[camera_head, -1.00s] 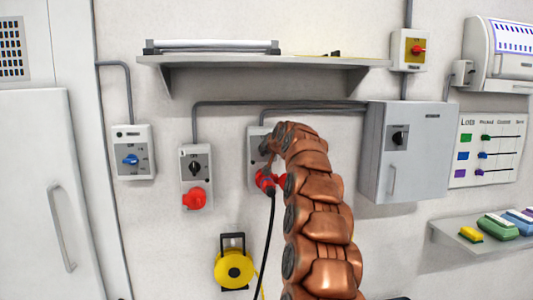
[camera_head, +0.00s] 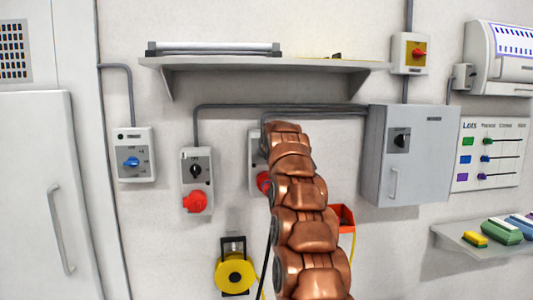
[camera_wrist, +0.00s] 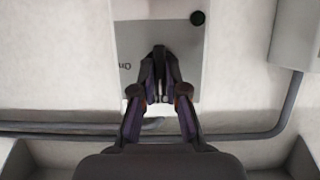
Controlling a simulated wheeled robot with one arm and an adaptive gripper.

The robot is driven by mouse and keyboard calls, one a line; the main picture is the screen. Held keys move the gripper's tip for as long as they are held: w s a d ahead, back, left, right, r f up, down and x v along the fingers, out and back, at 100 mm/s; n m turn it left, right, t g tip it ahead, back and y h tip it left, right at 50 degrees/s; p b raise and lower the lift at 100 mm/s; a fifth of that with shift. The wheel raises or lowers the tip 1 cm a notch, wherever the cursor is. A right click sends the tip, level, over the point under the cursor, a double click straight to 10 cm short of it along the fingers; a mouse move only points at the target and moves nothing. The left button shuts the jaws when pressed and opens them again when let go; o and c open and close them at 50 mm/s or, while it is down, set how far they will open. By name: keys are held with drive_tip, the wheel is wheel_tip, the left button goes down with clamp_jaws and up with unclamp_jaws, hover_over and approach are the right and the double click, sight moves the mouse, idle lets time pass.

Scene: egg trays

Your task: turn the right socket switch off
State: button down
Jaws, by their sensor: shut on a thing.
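The right socket (camera_head: 254,176) is a grey wall box, mostly hidden behind my copper arm in the head view. Part of its red plug (camera_head: 263,183) shows at the arm's left edge. In the wrist view the socket's grey face plate (camera_wrist: 130,36) appears upside down, with an "On" mark at its left. My gripper (camera_wrist: 161,72) is shut on the dark switch knob (camera_wrist: 159,51) in the middle of the plate. The fingers cover much of the knob, so its exact angle is unclear. In the head view my gripper is hidden by the arm.
The left socket (camera_head: 198,158) with a red connector and a blue-knob switch box (camera_head: 133,145) are to the left. A shelf (camera_head: 220,63) is above, a grey cabinet (camera_head: 408,160) to the right. A yellow cable reel (camera_head: 234,273) and red box (camera_head: 343,214) are lower down.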

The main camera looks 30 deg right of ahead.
drive_tip(key=c, duration=1.2)
unclamp_jaws()
drive_tip(key=shift+s, duration=0.2)
drive_tip(key=v, duration=1.1)
drive_tip(key=shift+s+a+r, duration=0.15)
drive_tip(key=shift+s+a, duration=0.05)
drive_tip(key=shift+a, duration=0.05)
